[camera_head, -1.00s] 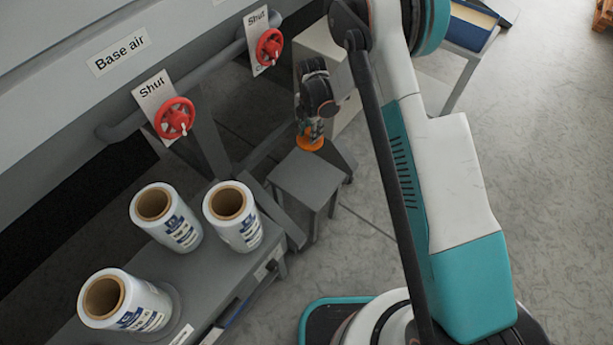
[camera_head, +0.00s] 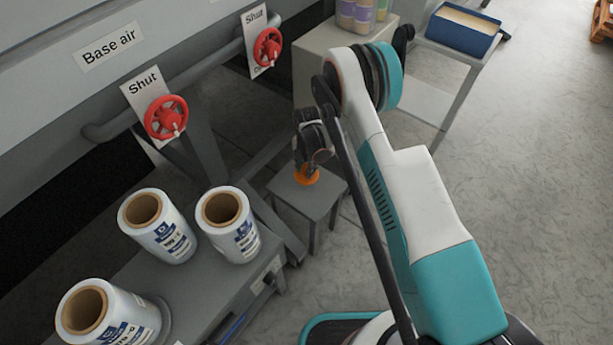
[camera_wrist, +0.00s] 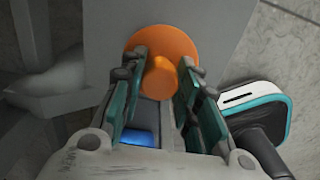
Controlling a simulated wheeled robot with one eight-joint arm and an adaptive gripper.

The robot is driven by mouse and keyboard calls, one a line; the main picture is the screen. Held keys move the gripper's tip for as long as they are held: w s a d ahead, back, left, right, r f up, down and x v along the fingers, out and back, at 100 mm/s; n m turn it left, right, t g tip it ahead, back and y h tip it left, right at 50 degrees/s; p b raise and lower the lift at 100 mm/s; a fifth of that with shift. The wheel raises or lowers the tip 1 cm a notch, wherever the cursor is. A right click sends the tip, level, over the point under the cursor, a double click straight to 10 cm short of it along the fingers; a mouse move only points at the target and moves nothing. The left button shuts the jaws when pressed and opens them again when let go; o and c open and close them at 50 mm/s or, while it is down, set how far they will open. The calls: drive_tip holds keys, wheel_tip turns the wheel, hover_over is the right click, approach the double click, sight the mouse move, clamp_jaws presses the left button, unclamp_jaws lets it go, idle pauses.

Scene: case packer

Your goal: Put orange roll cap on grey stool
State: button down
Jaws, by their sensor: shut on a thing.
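The orange roll cap (camera_head: 306,177) is at the far edge of the grey stool's top (camera_head: 312,198) in the head view. In the wrist view the cap (camera_wrist: 160,55) shows as a round flange with a central knob. My gripper (camera_wrist: 162,80) is shut on the knob, one finger on each side, and points down at the stool top (camera_wrist: 200,15). In the head view my gripper (camera_head: 308,165) is partly hidden by its own wrist. Whether the cap touches the stool top or hangs just above it, I cannot tell.
Several white wrapped rolls (camera_head: 228,224) stand on a grey bench (camera_head: 190,290) at left. Red valve wheels (camera_head: 166,117) stick out from pipes behind. A grey cabinet (camera_head: 320,42) stands behind the stool, and a table with a blue bin (camera_head: 462,30) is at upper right. Open floor lies right.

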drive_tip(key=shift+f+b, duration=0.75)
drive_tip(key=shift+f, duration=1.45)
drive_tip(key=shift+f, duration=0.1)
drive_tip(key=c, duration=1.2)
unclamp_jaws()
